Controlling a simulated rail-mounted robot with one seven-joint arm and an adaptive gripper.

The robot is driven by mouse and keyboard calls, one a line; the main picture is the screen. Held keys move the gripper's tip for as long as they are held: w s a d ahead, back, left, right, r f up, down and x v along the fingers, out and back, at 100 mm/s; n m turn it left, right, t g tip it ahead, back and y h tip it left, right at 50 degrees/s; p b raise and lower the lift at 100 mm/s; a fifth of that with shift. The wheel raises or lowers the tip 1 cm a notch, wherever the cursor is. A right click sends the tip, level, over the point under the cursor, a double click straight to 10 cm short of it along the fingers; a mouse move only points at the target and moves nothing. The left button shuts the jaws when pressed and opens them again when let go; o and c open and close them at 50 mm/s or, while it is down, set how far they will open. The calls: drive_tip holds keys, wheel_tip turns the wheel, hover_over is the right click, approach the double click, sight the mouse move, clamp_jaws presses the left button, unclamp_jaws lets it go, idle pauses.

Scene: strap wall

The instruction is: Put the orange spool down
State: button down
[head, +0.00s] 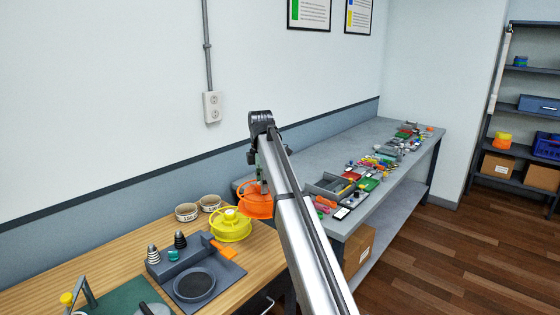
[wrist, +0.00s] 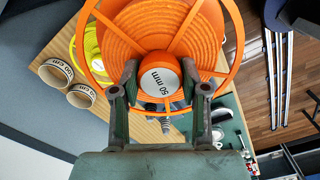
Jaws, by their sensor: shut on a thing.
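The orange spool (head: 256,201) hangs below my arm, near the right end of the wooden bench (head: 120,228). My gripper (wrist: 160,82) is shut on the spool, with a finger on each side of the hub. In the head view my gripper (head: 258,165) is partly hidden by my arm. I cannot tell whether the spool touches the bench.
A yellow spool (head: 230,226) stands just left of the orange one. Two labelled rings (head: 187,212) lie behind it. A grey tray (head: 222,270) with a round dish and cones is in front. A grey bench (head: 310,150) beyond holds many small items.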

sight(266, 195)
drive_tip(key=shift+m, duration=0.7)
drive_tip(key=s+f+m, duration=0.1)
drive_tip(key=s+d+m, duration=0.1)
drive_tip(key=m, duration=0.1)
drive_tip(key=s+f+m, duration=0.1)
drive_tip(key=shift+s+d+f+m, duration=0.2)
drive_tip(key=shift+f+m, duration=0.1)
drive_tip(key=shift+m, duration=0.1)
drive_tip(key=s+d+f+m, duration=1.5)
drive_tip(key=s+d+f, duration=0.6)
drive_tip(key=s+d, duration=0.2)
drive_tip(key=shift+s+d+m, duration=0.4)
drive_tip(key=shift+d, duration=0.1)
